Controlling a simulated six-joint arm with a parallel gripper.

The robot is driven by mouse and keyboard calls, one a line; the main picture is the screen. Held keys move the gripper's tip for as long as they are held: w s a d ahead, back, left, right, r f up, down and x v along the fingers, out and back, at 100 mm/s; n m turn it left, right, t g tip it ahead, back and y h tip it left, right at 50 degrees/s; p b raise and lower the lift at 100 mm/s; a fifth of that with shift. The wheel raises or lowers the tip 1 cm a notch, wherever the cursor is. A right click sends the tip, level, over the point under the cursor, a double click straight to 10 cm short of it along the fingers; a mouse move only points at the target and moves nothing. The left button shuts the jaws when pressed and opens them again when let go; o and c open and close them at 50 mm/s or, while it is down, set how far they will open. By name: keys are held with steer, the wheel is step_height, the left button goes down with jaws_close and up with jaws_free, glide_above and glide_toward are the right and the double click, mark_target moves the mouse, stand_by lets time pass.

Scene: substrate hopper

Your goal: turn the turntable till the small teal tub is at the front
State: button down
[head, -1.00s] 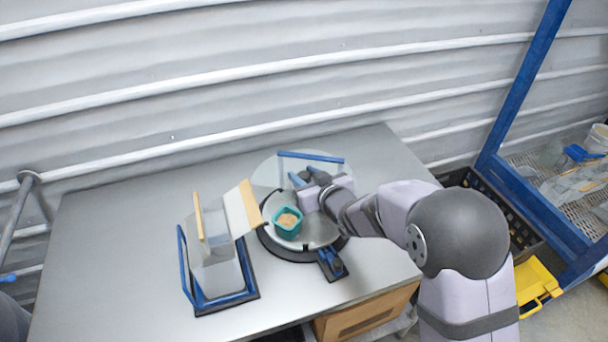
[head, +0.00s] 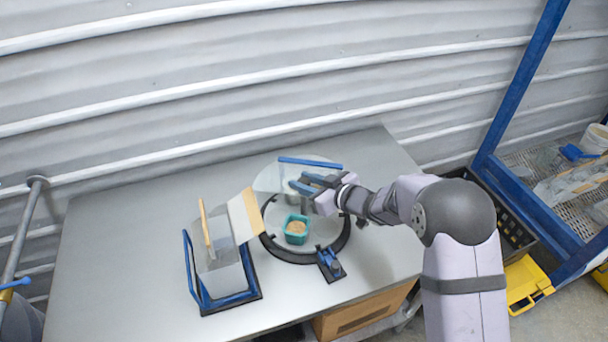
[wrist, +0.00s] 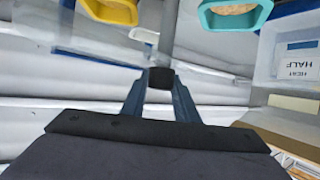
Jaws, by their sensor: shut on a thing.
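The small teal tub (head: 296,229), with tan contents, stands on the front part of the round turntable (head: 330,213), left of its middle. It also shows at the top right of the wrist view (wrist: 235,14). My gripper (head: 300,184) is behind the tub, over the turntable's back left part. In the wrist view my gripper (wrist: 160,82) is shut on a small dark knob (wrist: 160,76). A yellow tub (wrist: 110,10) shows at the top left of the wrist view; my arm hides it in the head view.
A clear hopper with a blue frame (head: 222,272) stands left of the turntable, close to its rim. A blue-and-black post (head: 330,264) stands at the turntable's front edge. A blue bar (head: 310,162) lies behind it. The grey table (head: 120,250) is clear at far left.

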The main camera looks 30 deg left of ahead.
steer(key=shift+w+r+n+g+p, duration=0.1)
steer(key=shift+r+n+g+p, duration=0.15)
steer(key=shift+n+g+p, duration=0.2)
steer(key=shift+y, duration=0.3)
steer(key=c, duration=1.4)
jaws_free()
steer(key=shift+f, duration=0.15)
steer(key=shift+b+v, duration=1.65)
steer(key=shift+v, duration=2)
